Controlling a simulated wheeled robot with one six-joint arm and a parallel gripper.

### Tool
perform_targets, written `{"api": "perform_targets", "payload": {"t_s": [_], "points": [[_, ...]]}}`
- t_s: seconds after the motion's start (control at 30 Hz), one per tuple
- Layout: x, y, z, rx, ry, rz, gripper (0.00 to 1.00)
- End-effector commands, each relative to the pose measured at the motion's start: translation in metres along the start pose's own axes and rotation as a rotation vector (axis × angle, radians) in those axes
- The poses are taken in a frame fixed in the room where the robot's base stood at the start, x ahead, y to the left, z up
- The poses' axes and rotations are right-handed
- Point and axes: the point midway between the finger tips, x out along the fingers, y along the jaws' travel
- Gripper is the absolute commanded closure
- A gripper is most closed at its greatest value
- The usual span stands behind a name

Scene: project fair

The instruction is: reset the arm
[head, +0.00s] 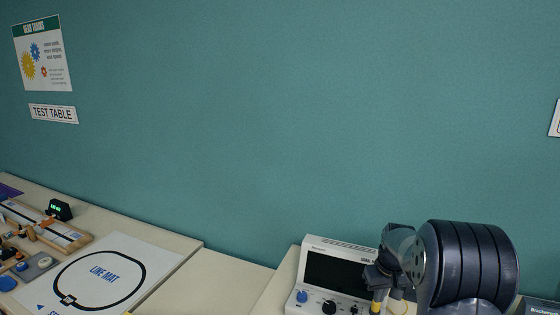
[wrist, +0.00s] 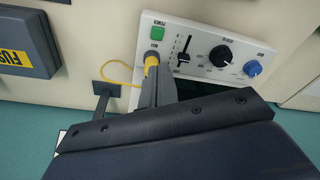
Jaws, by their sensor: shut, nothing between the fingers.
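My arm is at the lower right of the head view, its dark links partly covering a white bench instrument (head: 299,274) with a dark screen. In the wrist view my gripper (wrist: 153,76) is shut and empty. Its fingertips are right at a yellow plug (wrist: 151,61) on the instrument's front panel (wrist: 210,38); I cannot tell whether they touch it. A thin yellow cable (wrist: 110,66) runs from the plug to the left. The dark gripper body hides much of the instrument's lower part in the wrist view.
The panel has a green button (wrist: 157,33), a slider (wrist: 184,48) and knobs, including a blue one (wrist: 253,68). A dark box (wrist: 22,45) with a yellow label is at left. A line mat (head: 110,262) lies on the left table.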

Motion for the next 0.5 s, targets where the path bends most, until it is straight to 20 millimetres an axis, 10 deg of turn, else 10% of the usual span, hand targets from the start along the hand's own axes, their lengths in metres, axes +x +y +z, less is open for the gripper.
{"api": "perform_targets", "payload": {"t_s": [0.5], "points": [[0.097, -0.001, 0.016, 0.0, -0.005, -0.003, 1.0]]}}
